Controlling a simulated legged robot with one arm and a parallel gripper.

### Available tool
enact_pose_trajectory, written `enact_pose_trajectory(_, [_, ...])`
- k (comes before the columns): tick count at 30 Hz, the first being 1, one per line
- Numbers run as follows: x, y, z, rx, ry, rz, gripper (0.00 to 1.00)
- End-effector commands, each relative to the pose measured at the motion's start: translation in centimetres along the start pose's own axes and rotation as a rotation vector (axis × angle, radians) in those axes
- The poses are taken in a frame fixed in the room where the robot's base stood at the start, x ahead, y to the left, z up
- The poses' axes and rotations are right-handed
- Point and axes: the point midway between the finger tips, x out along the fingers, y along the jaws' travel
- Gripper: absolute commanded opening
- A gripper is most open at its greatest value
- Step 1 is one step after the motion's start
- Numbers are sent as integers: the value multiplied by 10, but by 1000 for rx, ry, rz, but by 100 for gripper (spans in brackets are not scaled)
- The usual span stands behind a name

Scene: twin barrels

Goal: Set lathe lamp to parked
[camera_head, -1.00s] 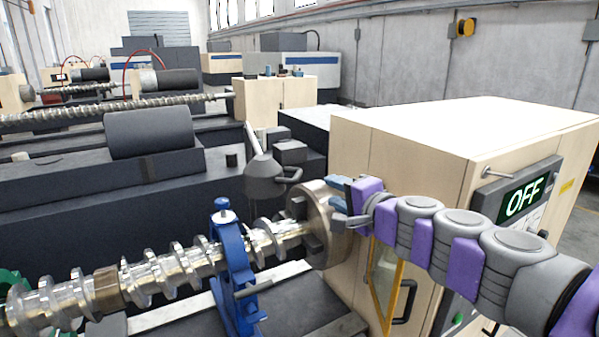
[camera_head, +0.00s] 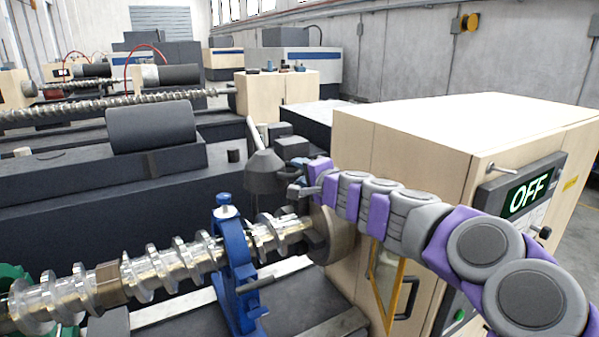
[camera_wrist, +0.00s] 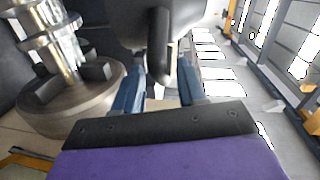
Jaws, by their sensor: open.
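The lathe lamp (camera_head: 264,174) has a dark grey cone-shaped head on a light upright arm, above the lathe chuck (camera_head: 328,232). My gripper (camera_head: 294,180) is just right of the lamp head and partly covers its handle. In the wrist view, my open gripper (camera_wrist: 159,84) has its two blue fingers on either side of the dark lamp handle (camera_wrist: 160,45). The handle reaches down between the fingers, and the lamp head (camera_wrist: 122,18) is at the top. Whether a finger touches the handle I cannot tell.
The silver screw shaft (camera_head: 170,268) runs from the chuck to the lower left through a blue steady rest (camera_head: 236,270). More lathes fill the back left.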

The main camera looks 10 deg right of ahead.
Motion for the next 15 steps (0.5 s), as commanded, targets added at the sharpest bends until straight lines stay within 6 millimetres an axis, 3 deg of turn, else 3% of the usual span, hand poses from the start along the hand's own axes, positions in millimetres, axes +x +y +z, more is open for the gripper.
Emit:
enact_pose_trajectory(6, [12,0,0,0,1,-1,41])
enact_pose_trajectory(15, [13,0,0,-1,1,-1,40])
